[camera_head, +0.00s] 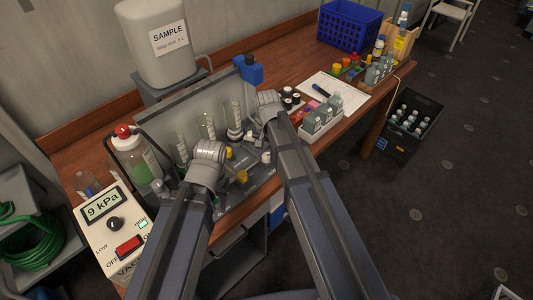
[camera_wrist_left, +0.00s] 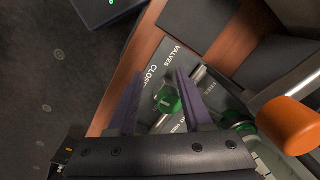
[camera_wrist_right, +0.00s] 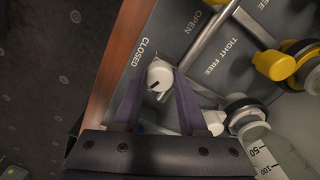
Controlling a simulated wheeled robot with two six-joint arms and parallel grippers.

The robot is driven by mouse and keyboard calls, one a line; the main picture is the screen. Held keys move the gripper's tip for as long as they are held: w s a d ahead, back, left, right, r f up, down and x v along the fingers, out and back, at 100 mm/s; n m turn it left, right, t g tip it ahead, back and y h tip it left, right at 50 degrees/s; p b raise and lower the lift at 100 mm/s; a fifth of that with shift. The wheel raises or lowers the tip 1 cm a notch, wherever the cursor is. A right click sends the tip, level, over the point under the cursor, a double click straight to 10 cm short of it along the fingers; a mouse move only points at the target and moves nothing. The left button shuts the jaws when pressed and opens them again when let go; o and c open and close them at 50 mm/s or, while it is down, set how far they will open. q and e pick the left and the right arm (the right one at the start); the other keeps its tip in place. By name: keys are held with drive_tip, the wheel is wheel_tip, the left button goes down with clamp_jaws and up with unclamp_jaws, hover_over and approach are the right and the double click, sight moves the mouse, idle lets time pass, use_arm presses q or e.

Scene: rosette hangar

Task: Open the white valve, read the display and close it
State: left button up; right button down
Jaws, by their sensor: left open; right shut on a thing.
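The display (camera_head: 103,205) on the pale box at the left reads 9 kPa. My left gripper (camera_wrist_left: 158,90) is open, with a green knob (camera_wrist_left: 167,99) between its fingers; I cannot tell whether they touch it. In the head view my wrists hide most of both grippers.
A bottle with a red cap (camera_head: 123,131) stands beside the display box. Glass cylinders (camera_head: 207,123) line the grey panel. In the right wrist view, a yellow knob (camera_wrist_right: 275,65) is to the right. An orange knob (camera_wrist_left: 289,125) is close on the right in the left wrist view.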

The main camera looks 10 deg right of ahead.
sight(267, 155)
drive_tip(key=m, duration=1.3)
drive_tip(key=shift+m, duration=0.4)
idle(0.4)
drive_tip(key=shift+c, duration=2.2)
unclamp_jaws()
wheel_tip(267, 155, up, 8)
drive_tip(key=p, duration=0.8)
use_arm(q)
wheel_tip(267, 155, up, 8)
use_arm(e)
drive_tip(key=shift+f, duration=0.1)
